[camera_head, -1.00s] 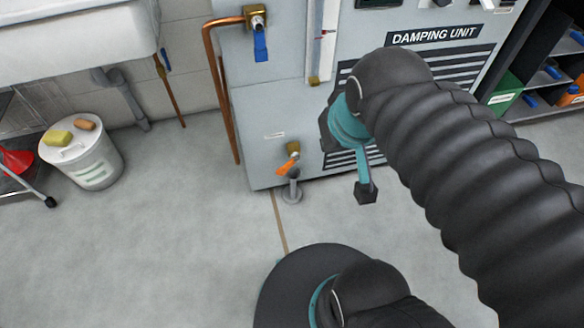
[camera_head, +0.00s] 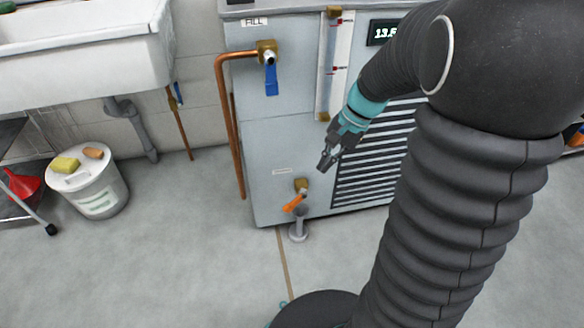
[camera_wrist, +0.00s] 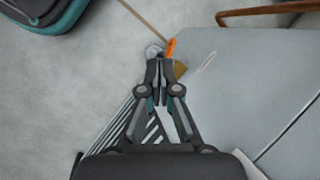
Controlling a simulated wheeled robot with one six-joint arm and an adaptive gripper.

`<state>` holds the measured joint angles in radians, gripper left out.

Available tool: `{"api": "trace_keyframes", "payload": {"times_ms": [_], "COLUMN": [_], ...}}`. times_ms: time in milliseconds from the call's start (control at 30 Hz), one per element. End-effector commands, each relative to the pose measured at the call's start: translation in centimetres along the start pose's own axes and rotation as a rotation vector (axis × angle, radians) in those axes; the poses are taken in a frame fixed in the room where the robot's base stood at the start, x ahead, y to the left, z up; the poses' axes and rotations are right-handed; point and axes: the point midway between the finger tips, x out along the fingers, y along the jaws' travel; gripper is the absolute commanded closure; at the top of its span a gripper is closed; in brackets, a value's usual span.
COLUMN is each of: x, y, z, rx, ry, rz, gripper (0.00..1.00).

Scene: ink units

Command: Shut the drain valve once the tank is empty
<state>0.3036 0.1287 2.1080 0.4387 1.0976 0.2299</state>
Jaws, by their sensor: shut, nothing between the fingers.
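The drain valve sits low on the front of the grey damping unit (camera_head: 270,130). It has a brass body (camera_head: 302,186) and an orange handle (camera_head: 294,203) slanting down to the left, above a grey floor drain pipe (camera_head: 299,225). My gripper (camera_head: 325,164) is shut and empty, above and to the right of the valve. In the wrist view the shut fingertips (camera_wrist: 160,62) appear close beside the orange handle (camera_wrist: 171,46); contact cannot be told. A tall level gauge (camera_head: 328,70) with red marks is on the unit's front. Its liquid level is not clear to me.
A blue-handled fill valve (camera_head: 271,78) and copper pipe (camera_head: 220,100) are at the unit's upper left. A white sink (camera_head: 90,50) and a lidded bucket (camera_head: 98,195) with a sponge stand left. The floor before the unit is mostly clear.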

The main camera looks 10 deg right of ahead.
Motion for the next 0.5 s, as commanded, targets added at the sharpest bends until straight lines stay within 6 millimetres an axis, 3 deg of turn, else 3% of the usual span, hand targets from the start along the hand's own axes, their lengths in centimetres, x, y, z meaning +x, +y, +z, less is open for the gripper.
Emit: {"api": "trace_keyframes", "payload": {"times_ms": [100, 500], "x": [2.8, 12.2], "y": [0.5, 3.5], "z": [-3.4, -13.1], "rx": [0.129, 0.535], "ry": [-0.089, -0.359], "rz": [-0.031, -0.153], "gripper": [1.00, 1.00]}}
